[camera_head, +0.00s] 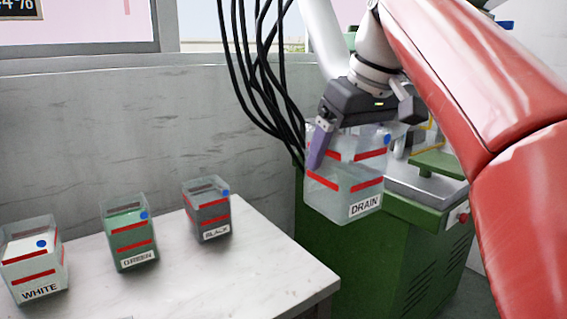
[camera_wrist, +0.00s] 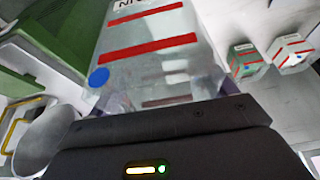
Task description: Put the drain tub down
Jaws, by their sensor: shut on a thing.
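The drain tub (camera_head: 345,180) is a clear box with red bands, a blue dot and a DRAIN label. It hangs slightly tilted in the air in front of the green machine, to the right of the white table (camera_head: 262,262). My gripper (camera_head: 352,145) is shut on the tub near its top, with one purple-grey finger showing on its left side. In the wrist view the tub (camera_wrist: 150,45) fills the upper middle, its red bands and blue dot in sight and its label cut off by the top edge.
Tubs labelled WHITE (camera_head: 34,262), GREEN (camera_head: 130,236) and BLACK (camera_head: 207,212) stand in a row on the table. The table's right end is bare. The green machine (camera_head: 400,265) stands behind the held tub. Black cables (camera_head: 262,80) hang at the back wall.

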